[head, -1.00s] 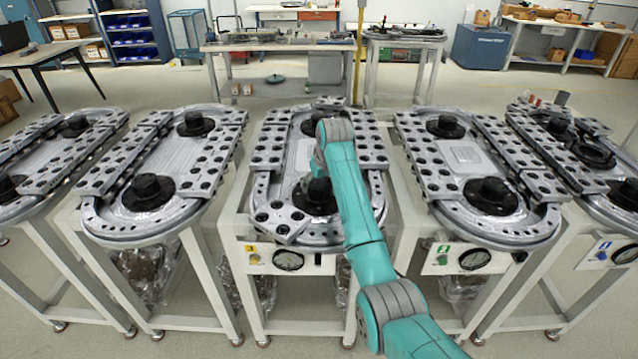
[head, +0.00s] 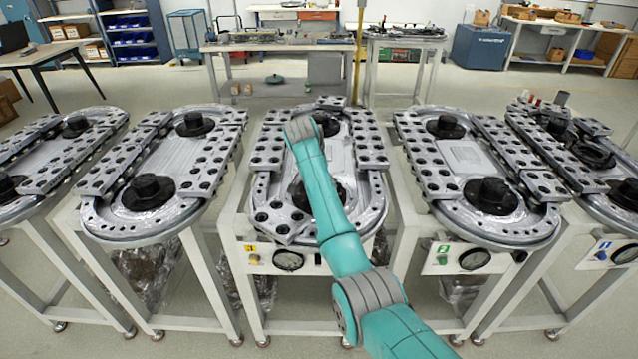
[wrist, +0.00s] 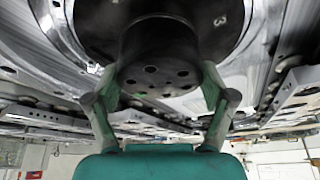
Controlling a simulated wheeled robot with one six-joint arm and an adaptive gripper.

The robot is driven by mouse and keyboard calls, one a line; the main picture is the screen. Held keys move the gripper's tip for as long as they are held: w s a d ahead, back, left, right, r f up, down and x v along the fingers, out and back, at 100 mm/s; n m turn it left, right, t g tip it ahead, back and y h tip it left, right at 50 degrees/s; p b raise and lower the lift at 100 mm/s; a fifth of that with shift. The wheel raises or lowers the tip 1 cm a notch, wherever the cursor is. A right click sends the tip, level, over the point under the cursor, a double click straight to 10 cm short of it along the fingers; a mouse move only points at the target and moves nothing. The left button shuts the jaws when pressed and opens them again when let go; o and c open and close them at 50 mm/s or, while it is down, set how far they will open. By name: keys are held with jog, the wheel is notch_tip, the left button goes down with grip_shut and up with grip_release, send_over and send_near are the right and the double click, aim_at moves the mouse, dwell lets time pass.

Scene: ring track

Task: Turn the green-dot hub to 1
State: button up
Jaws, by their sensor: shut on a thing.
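In the wrist view a black round hub (wrist: 160,55) with several holes in its face fills the top middle. A small green mark shows low on that face. My gripper (wrist: 160,85) has one finger on each side of the hub and is shut on it. A white "3" shows on the dark disc (wrist: 232,25) around the hub, to its upper right. In the head view my arm reaches over the middle ring track (head: 378,212) and hides my gripper. The track's near hub (head: 338,190) is partly behind the arm; its far hub (head: 326,124) shows beyond.
Similar ring tracks stand on both sides: one at the left (head: 100,222), one at the right (head: 540,225) with a green label, and others at the edges. Narrow gaps separate the stands. A workbench (head: 280,44) stands behind, across open floor.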

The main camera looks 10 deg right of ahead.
jog(key=shift+m+g+h, duration=0.3)
jog(key=shift+m+g, duration=0.3)
jog(key=shift+m, duration=0.9)
jog(key=o, duration=1)
jog(key=v, duration=1.2)
jog(key=shift+s, duration=0.1)
jog(key=shift+a, duration=0.1)
